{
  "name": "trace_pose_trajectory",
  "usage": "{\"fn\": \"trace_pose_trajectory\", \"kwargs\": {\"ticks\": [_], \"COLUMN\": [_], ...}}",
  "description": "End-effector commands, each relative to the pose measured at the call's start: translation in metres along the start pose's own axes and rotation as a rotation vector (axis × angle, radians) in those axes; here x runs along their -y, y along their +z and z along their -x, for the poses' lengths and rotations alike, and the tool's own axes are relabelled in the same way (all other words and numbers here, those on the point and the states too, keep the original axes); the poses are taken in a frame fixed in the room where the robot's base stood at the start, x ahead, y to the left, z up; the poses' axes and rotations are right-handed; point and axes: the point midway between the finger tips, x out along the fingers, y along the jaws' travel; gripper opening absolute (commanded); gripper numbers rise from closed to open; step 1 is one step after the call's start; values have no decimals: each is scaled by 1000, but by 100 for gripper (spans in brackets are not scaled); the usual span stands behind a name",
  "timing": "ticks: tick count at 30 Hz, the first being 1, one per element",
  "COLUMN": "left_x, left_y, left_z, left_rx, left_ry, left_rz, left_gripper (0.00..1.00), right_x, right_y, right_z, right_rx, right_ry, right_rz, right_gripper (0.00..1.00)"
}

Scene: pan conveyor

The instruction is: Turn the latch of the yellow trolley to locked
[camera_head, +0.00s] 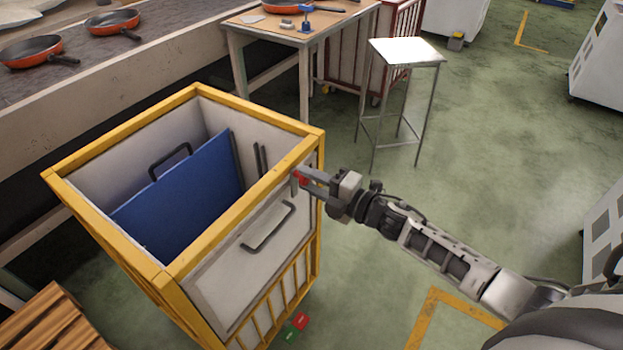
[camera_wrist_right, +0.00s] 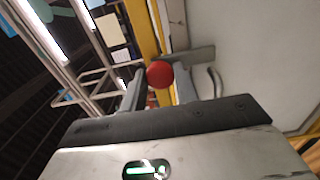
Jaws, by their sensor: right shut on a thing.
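The yellow trolley (camera_head: 185,265) stands at the left in the head view, open at the top, with a blue divider panel (camera_head: 185,190) inside. Its light front panel has a dark handle (camera_head: 268,227). The latch, with a red knob (camera_head: 301,177), sits at the panel's upper right corner. My right gripper (camera_head: 303,180) reaches it from the right and is shut on the latch knob. In the right wrist view the red knob (camera_wrist_right: 160,74) lies between the two fingers, with the yellow frame (camera_wrist_right: 142,30) behind it. Part of the latch is hidden by the fingers. My left gripper is not in view.
A conveyor (camera_head: 120,60) with orange pans (camera_head: 112,21) runs behind the trolley. A wooden table (camera_head: 290,35) and a small white-topped stool (camera_head: 406,52) stand at the back. A wooden pallet (camera_head: 50,325) is at the lower left.

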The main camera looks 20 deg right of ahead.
Motion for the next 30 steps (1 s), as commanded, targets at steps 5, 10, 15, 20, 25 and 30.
{"fn": "trace_pose_trajectory", "kwargs": {"ticks": [5,10,15,20,25,30], "left_x": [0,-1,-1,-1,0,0], "left_y": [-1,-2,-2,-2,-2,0], "left_z": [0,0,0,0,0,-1], "left_rx": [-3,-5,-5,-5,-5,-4], "left_ry": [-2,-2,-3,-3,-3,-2], "left_rz": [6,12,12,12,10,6], "left_gripper": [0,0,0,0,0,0], "right_x": [0,0,0,0,1,2], "right_y": [1,1,0,0,0,0], "right_z": [0,0,0,0,4,27], "right_rx": [1,1,1,1,1,0], "right_ry": [-1,0,0,0,-1,-4], "right_rz": [-12,-13,-12,-10,-9,-8], "right_gripper": [0,0,52,52,52,52]}}
